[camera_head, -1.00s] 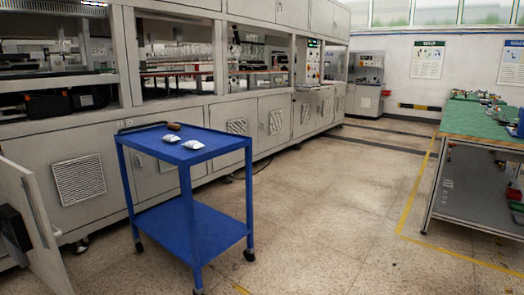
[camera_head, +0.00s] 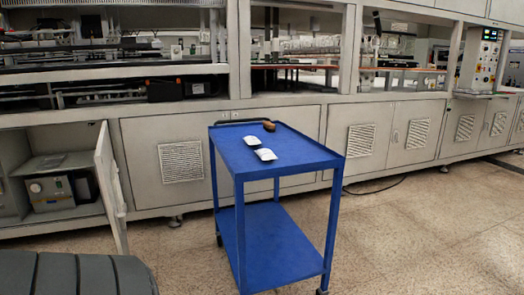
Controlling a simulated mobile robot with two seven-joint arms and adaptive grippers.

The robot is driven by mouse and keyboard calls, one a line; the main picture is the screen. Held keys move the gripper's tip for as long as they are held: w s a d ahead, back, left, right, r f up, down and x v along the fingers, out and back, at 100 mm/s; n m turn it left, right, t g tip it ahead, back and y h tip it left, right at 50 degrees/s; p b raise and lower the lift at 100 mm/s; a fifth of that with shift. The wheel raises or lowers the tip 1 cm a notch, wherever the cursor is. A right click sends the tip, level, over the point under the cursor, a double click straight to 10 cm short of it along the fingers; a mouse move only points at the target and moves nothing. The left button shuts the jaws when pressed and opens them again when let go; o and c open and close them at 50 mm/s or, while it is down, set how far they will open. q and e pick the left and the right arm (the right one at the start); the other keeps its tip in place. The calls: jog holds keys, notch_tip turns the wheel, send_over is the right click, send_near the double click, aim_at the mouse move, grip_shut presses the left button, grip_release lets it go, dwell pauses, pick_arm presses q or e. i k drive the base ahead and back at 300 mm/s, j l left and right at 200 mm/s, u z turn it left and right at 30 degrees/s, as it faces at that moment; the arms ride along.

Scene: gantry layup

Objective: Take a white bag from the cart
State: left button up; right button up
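A blue cart (camera_head: 295,158) with two shelves and wheels stands in front of me, near the middle of the view. Two small white bags lie on its top shelf: one farther back (camera_head: 254,138) and one nearer (camera_head: 266,155). They lie close together, apart from any gripper. A brown object (camera_head: 269,125) lies behind them near the back edge of the top shelf. The lower shelf looks empty. Neither of my grippers is in view.
A long grey machine line (camera_head: 240,100) with cabinets runs behind the cart. A cabinet door (camera_head: 110,185) stands open at the left, with a grey device (camera_head: 50,192) inside. A dark ribbed object (camera_head: 75,274) fills the lower left corner. Floor is clear at the right.

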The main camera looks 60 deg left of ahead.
aim_at(264, 154)
jog(key=i+l+u, duration=0.1)
jog(key=i+u, duration=0.3)
jog(key=i+l+u, duration=0.15)
jog(key=u, duration=0.25)
jog(key=i+l+u, duration=0.25)
jog(key=u, duration=0.15)
jog(key=l, duration=0.1)
